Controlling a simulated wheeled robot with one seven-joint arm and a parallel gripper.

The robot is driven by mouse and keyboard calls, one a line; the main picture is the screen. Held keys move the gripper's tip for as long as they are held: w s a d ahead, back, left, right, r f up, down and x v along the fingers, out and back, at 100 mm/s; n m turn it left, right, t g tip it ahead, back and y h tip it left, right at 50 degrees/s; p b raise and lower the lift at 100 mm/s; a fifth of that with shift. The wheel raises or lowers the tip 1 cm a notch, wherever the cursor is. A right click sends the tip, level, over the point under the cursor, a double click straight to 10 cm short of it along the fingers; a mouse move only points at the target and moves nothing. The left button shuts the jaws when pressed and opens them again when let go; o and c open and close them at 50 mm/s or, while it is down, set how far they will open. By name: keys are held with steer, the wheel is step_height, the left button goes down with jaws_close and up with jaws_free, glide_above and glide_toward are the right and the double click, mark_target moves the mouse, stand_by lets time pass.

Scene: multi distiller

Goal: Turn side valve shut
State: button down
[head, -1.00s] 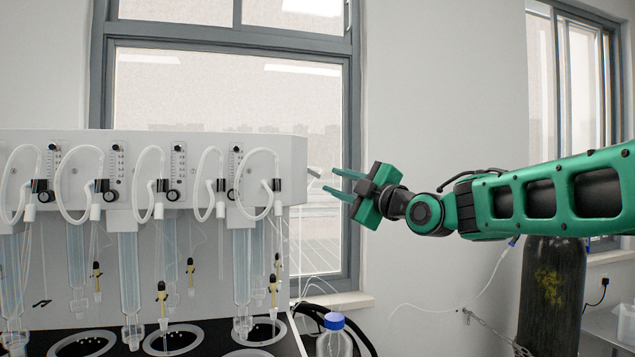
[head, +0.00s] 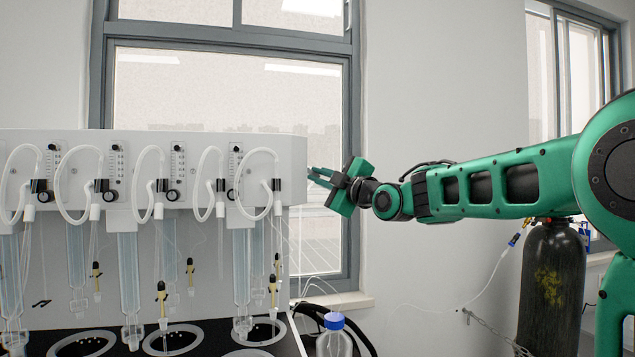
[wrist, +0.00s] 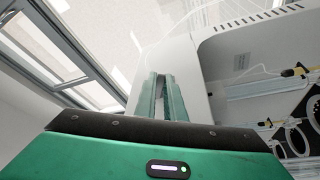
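The distiller (head: 220,145) is a long white housing at the left, with its right end face turned toward my arm. My gripper (head: 316,177) is at this right end, level with the upper housing. In the wrist view its two green fingers (wrist: 160,90) stand close together beside the white housing (wrist: 235,50), with a narrow greyish piece between them. This fits the side valve, which the fingers mostly hide. I cannot make out the valve's handle or its angle.
Glass tubes, white hoses and black knobs line the distiller's front. A blue-capped bottle (head: 334,335) stands below my gripper, near black hoses. A dark gas cylinder (head: 551,285) stands at the right. A window (head: 230,90) is behind; the wall between is free.

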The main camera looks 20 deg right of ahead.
steer(key=shift+a+f, duration=0.1)
steer(key=shift+f, duration=0.05)
steer(key=shift+a+f+m+t+h, duration=0.3)
steer(key=shift+m+t+h, duration=0.1)
steer(key=shift+m, duration=0.85)
steer(key=shift+a+f+m+t+h, duration=0.25)
steer(key=shift+m+t+h, duration=0.15)
steer(key=shift+m, duration=0.9)
steer(key=shift+a+f+m+t+h, duration=0.2)
steer(key=shift+f+m+t+h, duration=0.15)
steer(key=shift+m, duration=0.9)
steer(key=c, duration=1.8)
jaws_free()
steer(key=shift+c, duration=0.2)
steer(key=shift+r, duration=0.1)
steer(key=shift+a, duration=0.1)
